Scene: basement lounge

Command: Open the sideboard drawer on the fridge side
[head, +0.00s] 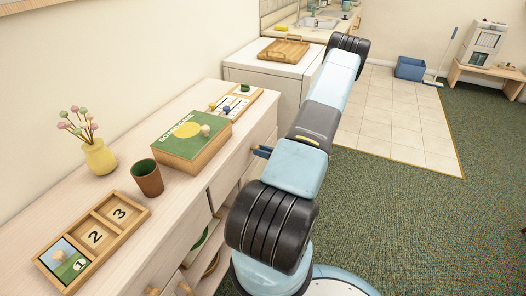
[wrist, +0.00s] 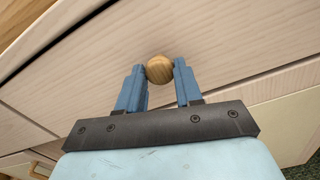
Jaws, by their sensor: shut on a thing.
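The pale wood sideboard (head: 118,235) runs along the wall at the left in the head view. Its far end stands next to a white, low fridge-like appliance (head: 262,78). My gripper (head: 262,151) is at a drawer front near that far end. In the wrist view, the blue fingers of my gripper (wrist: 160,72) are shut on a round wooden knob (wrist: 159,68), one finger on each side. The knob sits on a pale drawer front (wrist: 225,55). My arm hides part of the sideboard front in the head view, and I cannot tell whether this drawer is open.
On the sideboard top are a green-topped box (head: 192,140), brown cup (head: 147,178), yellow vase (head: 99,157) and numbered tray (head: 124,196). A wooden board (head: 283,50) lies on the white appliance. Green carpet (head: 400,215) to the right is clear.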

